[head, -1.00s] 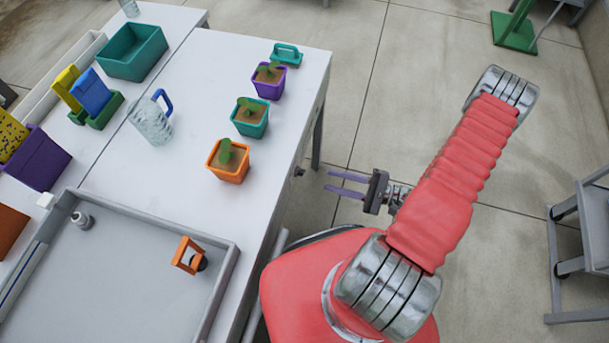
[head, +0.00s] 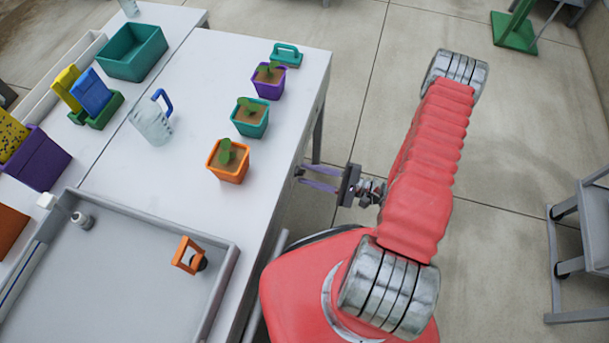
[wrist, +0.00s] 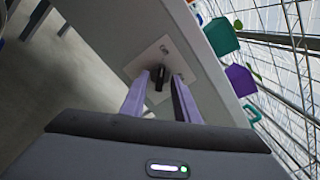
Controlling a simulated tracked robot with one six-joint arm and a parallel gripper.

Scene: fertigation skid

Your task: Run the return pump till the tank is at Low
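My gripper (head: 300,174) is open and empty beside the right edge of the white table, its two purple fingers pointing left at the table's side. In the wrist view my gripper (wrist: 160,82) has its fingers on either side of a small black knob or switch (wrist: 158,74). That knob stands out from a pale square plate (wrist: 145,63) on the side of the bench. I cannot tell whether the fingers touch it. No label for a pump and no tank level mark can be read in these views.
A grey tray (head: 140,245) on the white table holds a white fitting (head: 83,220) and an orange handled piece (head: 187,254). Potted seedlings in orange (head: 228,160), teal (head: 250,117) and purple (head: 268,80) pots stand near the edge. A clear jug (head: 152,124) stands left.

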